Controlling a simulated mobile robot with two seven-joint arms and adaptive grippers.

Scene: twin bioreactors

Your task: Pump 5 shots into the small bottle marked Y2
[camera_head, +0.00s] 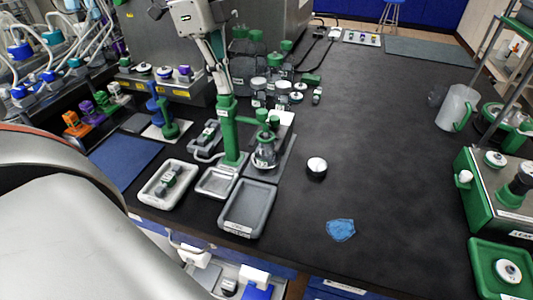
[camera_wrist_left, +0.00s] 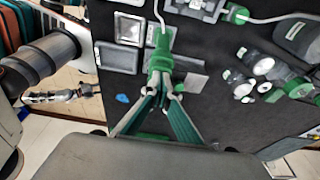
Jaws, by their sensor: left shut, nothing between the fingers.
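My left gripper (camera_head: 222,91) comes down from above with its fingers shut and nothing between them. Its fingertips are at the top of the green pump (camera_head: 229,130), touching or just above it; I cannot tell which. In the left wrist view the fingers (camera_wrist_left: 158,90) converge over the green pump head (camera_wrist_left: 160,62). A small clear bottle (camera_head: 265,159) with green parts stands just right of the pump column, near its spout. Its marking is too small to read, so I cannot tell whether it is Y2.
Grey trays (camera_head: 248,209) lie in front of the pump. A round black pot with a white top (camera_head: 316,167) and a blue cloth (camera_head: 340,230) are to the right. Several bottles (camera_head: 276,88) stand behind. The table's middle right is clear; a jug (camera_head: 456,107) stands at far right.

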